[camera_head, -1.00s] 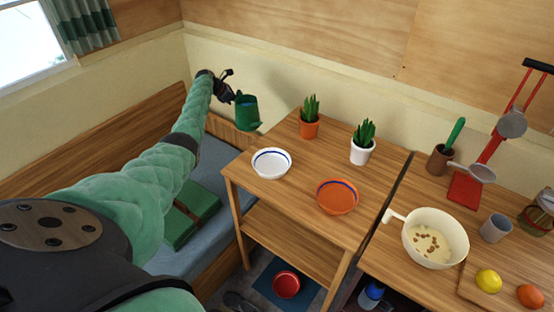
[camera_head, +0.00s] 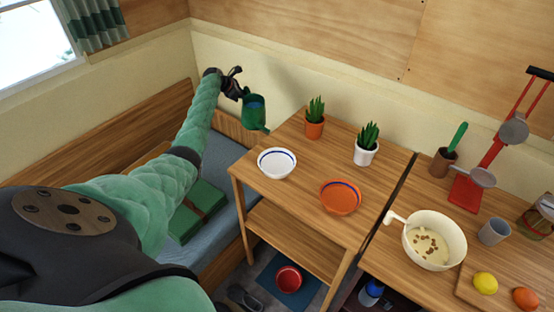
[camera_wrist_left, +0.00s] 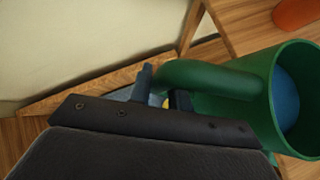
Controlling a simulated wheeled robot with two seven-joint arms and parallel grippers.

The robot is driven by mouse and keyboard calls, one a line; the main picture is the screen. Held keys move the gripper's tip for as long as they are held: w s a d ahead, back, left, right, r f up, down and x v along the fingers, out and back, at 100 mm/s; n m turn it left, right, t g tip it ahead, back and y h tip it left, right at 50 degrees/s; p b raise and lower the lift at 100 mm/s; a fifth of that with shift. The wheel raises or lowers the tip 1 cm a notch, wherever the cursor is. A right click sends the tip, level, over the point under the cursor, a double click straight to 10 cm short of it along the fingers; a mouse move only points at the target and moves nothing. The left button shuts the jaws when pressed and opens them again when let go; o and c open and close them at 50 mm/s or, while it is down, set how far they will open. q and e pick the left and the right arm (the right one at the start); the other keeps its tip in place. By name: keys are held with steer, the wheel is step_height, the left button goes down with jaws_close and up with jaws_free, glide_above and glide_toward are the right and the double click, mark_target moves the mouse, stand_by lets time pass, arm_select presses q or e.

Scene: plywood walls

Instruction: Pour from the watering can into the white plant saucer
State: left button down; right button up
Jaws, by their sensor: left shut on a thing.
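My left gripper (camera_head: 236,88) is shut on the handle of the green watering can (camera_head: 253,112). It holds the can in the air beyond the left edge of the wooden table, tilted a little with its spout low toward the table. In the left wrist view the can (camera_wrist_left: 225,82) shows its handle between the fingers and blue water inside. The white plant saucer (camera_head: 277,166), with a blue ring inside, sits on the table's left part, below and right of the can, and looks empty. My right gripper is not in view.
An orange saucer (camera_head: 340,199) lies right of the white one. Cactus-like plants stand behind in an orange pot (camera_head: 315,128) and a white pot (camera_head: 366,154). A cream pan (camera_head: 450,231) is on the right counter. A red bowl (camera_head: 288,278) is on the floor.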

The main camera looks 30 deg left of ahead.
mark_target(247, 92)
arm_select(q)
steer(key=shift+r, duration=0.25)
steer(key=shift+s+d+r, duration=0.15)
steer(key=shift+d+r, duration=0.05)
steer(key=shift+r, duration=0.05)
steer(key=shift+p, duration=0.35)
steer(key=shift+r, duration=0.15)
steer(key=shift+s+d+r, duration=0.1)
steer(key=shift+s+d+r+m+t+y+p, duration=0.15)
steer(key=shift+d+r+m+t+y+p, duration=0.15)
steer(key=shift+r+t+y, duration=0.1)
steer(key=shift+d+r, duration=0.15)
steer(key=shift+r, duration=0.05)
steer(key=shift+s+d+r+t+y, duration=0.3)
steer(key=shift+s+d+r, duration=0.05)
steer(key=shift+s, duration=0.05)
stand_by(0.8)
